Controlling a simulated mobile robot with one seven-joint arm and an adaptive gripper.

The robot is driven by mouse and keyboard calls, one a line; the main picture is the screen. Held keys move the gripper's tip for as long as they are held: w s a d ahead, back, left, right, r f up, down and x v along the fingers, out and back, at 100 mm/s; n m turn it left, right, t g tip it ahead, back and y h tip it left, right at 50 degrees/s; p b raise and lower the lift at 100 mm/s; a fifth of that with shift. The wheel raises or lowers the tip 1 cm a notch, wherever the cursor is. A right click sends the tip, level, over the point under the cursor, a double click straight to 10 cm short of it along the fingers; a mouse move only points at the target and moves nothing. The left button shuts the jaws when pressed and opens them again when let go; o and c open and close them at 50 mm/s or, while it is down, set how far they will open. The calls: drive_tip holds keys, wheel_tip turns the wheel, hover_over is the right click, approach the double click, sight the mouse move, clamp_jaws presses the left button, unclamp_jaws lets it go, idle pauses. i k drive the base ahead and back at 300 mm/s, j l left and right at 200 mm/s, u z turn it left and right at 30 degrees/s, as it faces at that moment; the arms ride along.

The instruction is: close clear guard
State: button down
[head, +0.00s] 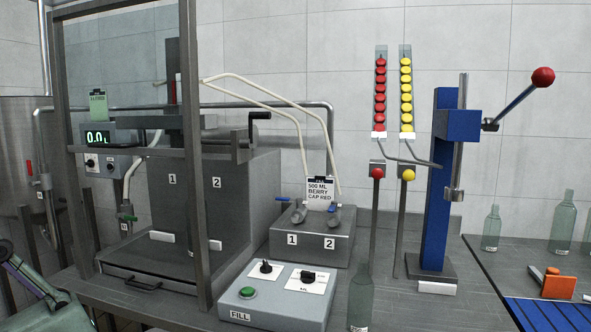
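A tall dark metal frame (198,150) stands at the front of the grey filling station on the left of the head view. A dark horizontal bar (110,151) crosses it at mid height, with a black handle (259,115) near its right end. The clear guard's panel cannot be made out against the background, so I cannot tell its exact position. The station's tray (148,279) shows below the bar, with no bottle visible on it. Part of what looks like my arm shows at the lower left edge. My gripper is not in view.
A control box (275,296) marked FILL and a valve block (312,240) stand right of the station. A clear bottle (361,297) stands by the front edge. A blue lever press (437,180) is further right. Bottles (491,229) stand at the far right.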

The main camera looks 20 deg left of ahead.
sight(131, 149)
drive_tip(key=u, duration=1.35)
drive_tip(key=i+j+u, duration=0.25)
drive_tip(key=i+u, duration=0.25)
